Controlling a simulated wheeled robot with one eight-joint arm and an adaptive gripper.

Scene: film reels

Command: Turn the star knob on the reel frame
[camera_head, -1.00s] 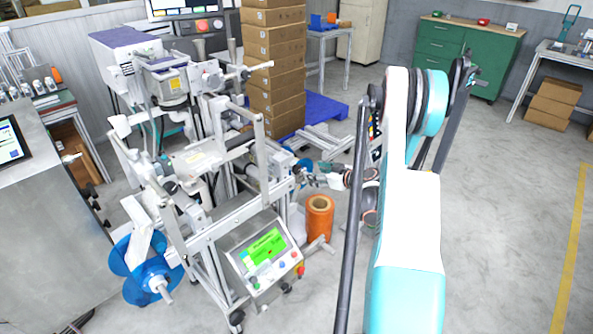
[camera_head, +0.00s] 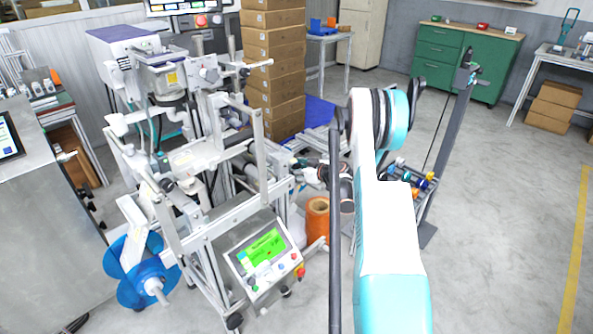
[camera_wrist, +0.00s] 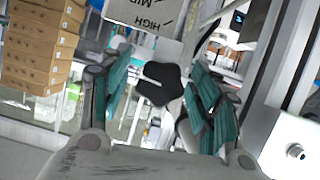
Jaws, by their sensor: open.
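The star knob (camera_wrist: 161,84) is black with rounded lobes and shows in the middle of the wrist view, below a white plate (camera_wrist: 146,14) lettered HIGH and MID, seen upside down. My gripper (camera_wrist: 158,72) has its teal fingers apart, one on each side of the knob in the picture. I cannot tell whether the knob is between the pads or beyond them; no contact shows. In the head view my gripper (camera_head: 300,170) is at the right side of the reel frame (camera_head: 232,210), where the knob is too small to make out.
A control panel with a green screen (camera_head: 262,250) is on the frame's front. Blue reels (camera_head: 140,270) are at the frame's lower left. Stacked cartons (camera_head: 275,70) stand behind. The floor at right is mostly clear.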

